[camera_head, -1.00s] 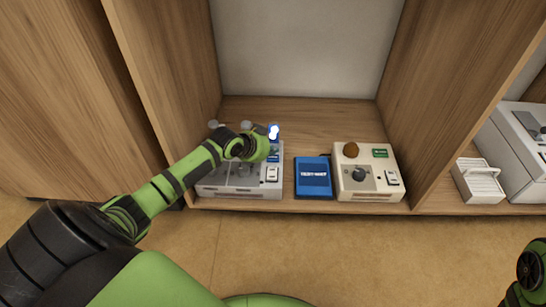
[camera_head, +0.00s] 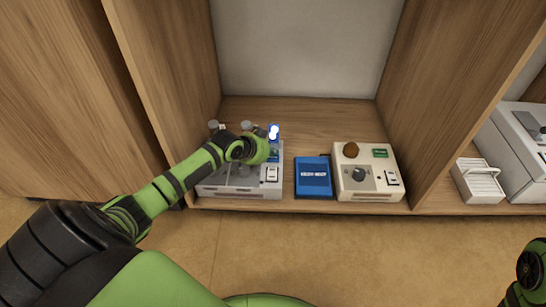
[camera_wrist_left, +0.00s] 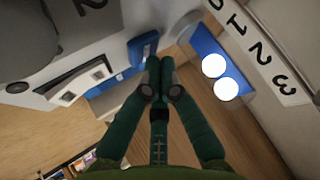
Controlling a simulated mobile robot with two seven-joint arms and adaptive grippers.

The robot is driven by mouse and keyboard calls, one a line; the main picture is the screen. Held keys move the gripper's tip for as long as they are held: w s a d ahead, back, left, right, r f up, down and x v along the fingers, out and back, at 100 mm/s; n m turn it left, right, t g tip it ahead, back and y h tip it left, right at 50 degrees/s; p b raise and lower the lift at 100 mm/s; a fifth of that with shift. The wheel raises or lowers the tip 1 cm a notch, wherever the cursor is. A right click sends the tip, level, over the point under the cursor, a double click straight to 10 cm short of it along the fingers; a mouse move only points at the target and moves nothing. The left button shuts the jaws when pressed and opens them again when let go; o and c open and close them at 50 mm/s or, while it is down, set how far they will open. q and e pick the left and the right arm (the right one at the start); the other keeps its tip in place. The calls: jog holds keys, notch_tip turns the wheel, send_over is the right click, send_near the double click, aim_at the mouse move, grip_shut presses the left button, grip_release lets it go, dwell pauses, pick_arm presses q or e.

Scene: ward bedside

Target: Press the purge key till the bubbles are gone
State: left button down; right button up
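A grey pump-like device (camera_head: 215,187) stands on the left of the shelf. A blue window (camera_head: 273,132) with white bubbles rises at its back right; the left wrist view shows two round white bubbles in this window (camera_wrist_left: 238,88). A raised blue key (camera_wrist_left: 142,47) shows on the device in the left wrist view. My left gripper (camera_wrist_left: 160,66) has its two green fingers together, with nothing visible between them. Its tips are right beside the blue key; I cannot tell whether they touch it. In the head view, my left gripper (camera_head: 262,150) hides part of the device's top.
A blue box (camera_head: 313,178) and a cream device (camera_head: 368,187) with a knob stand to the right. A white rocker switch (camera_head: 272,174) is on the grey device. Wooden side panels (camera_head: 440,100) bound the shelf. A white basket (camera_head: 478,182) stands beyond the right panel.

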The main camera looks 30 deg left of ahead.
aim_at(271, 159)
pick_arm(q)
jog(key=shift+f, duration=0.35)
dwell(0.4)
jog(key=shift+r, duration=0.1)
jog(key=shift+r+p, duration=0.7)
jog(key=shift+p, duration=0.25)
jog(key=shift+r, duration=0.1)
notch_tip(271, 159, up, 5)
jog(key=p, duration=0.5)
jog(key=shift+p, duration=0.35)
